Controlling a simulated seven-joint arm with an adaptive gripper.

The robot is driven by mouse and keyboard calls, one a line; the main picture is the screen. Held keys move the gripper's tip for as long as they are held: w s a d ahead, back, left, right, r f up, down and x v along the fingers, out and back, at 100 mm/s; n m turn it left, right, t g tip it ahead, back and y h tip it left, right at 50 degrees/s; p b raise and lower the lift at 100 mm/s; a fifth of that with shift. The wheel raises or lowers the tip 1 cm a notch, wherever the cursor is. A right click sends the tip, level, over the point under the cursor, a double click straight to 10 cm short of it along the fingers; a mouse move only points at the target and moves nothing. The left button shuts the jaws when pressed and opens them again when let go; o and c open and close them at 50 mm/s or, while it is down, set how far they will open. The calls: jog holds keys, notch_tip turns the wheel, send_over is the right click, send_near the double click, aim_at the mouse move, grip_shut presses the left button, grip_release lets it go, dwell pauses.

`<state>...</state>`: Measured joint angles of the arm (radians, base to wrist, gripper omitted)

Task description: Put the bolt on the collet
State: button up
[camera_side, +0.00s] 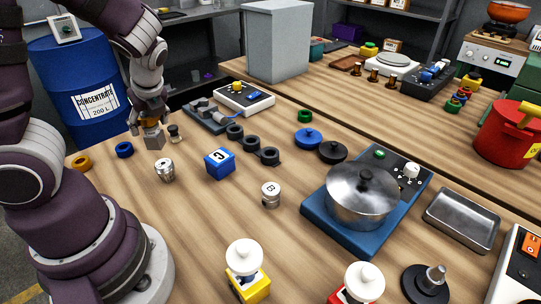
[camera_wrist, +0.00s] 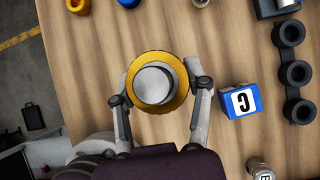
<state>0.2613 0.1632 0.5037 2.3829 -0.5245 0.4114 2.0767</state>
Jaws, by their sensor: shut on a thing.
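My gripper (camera_wrist: 155,86) is shut on a yellow-and-grey piece (camera_wrist: 178,76), apparently the bolt. From above it is a wide yellow ring around a round grey top. I cannot surely tell which thing is the collet. A black round base with a metal peg (camera_side: 433,276) stands at the front right and may be it.
A second metal cylinder (camera_side: 270,195) stands mid-table. A pot (camera_side: 362,195) on a blue hotplate and a metal tray (camera_side: 462,221) occupy the right.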

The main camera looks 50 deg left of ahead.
aim_at(155, 135)
jog(key=shift+f, duration=2.15)
jog(key=o, duration=1.2)
jog(key=shift+f, duration=0.1)
jog(key=shift+o, duration=0.2)
jog(key=d+r+n+t+h, duration=0.5)
jog(key=d+r+n, duration=0.8)
jog(key=d+n, duration=0.3)
jog(key=shift+n+h, duration=0.8)
jog(key=shift+n, duration=0.3)
